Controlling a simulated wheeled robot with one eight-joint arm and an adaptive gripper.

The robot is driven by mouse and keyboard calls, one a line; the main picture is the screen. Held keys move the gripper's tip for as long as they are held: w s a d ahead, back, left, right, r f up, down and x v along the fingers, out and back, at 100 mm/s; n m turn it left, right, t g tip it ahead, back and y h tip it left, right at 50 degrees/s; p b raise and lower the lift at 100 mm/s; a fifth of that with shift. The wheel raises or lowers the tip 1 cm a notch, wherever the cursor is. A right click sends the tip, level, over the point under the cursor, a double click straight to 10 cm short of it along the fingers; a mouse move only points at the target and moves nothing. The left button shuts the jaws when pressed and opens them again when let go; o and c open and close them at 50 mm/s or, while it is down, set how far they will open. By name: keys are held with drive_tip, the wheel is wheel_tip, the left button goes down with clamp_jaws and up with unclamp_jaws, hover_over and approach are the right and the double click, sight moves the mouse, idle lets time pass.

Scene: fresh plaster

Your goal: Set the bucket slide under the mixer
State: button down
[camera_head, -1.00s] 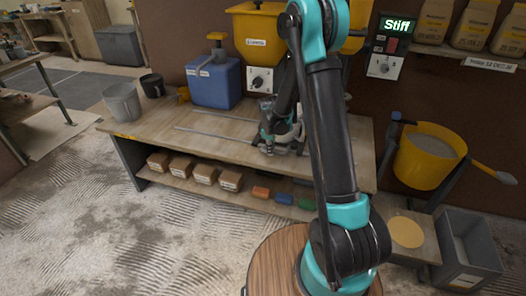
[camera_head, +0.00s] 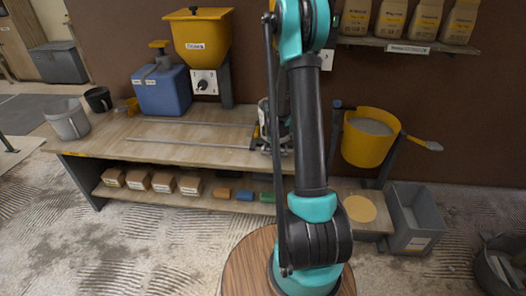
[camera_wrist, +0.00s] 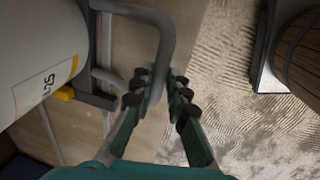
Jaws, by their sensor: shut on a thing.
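My gripper (camera_wrist: 160,88) is shut on the grey looped handle (camera_wrist: 155,18) of the bucket slide. In the wrist view, the slide's pale bucket (camera_wrist: 35,60) with a printed label is at the left, beside the handle. In the head view, the slide (camera_head: 264,128) stands at the right end of two rails on the bench, partly hidden behind my arm. Which yellow unit is the mixer is unclear: a yellow hopper (camera_head: 201,38) stands over the bench's back, and a yellow drum (camera_head: 366,145) of grey mix hangs at the right. The area behind my arm is hidden.
The bench (camera_head: 100,140) carries rails (camera_head: 190,143), a blue container (camera_head: 163,92), a grey bucket (camera_head: 68,122) and a dark pot (camera_head: 98,99). A grey crate (camera_head: 415,220) stands at the right. A wooden round surface is at my base. The floor at left is open.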

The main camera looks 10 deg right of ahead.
drive_tip(key=shift+s+d, duration=0.25)
drive_tip(key=shift+d, duration=0.35)
drive_tip(key=c, duration=1.5)
unclamp_jaws()
drive_tip(key=shift+d, duration=0.1)
drive_tip(key=shift+r, duration=0.3)
drive_tip(key=r, duration=0.3)
drive_tip(key=s+r, duration=0.1)
drive_tip(key=r, duration=0.3)
drive_tip(key=s+a+r, duration=0.1)
drive_tip(key=r, duration=0.3)
drive_tip(key=shift+s+r, duration=0.1)
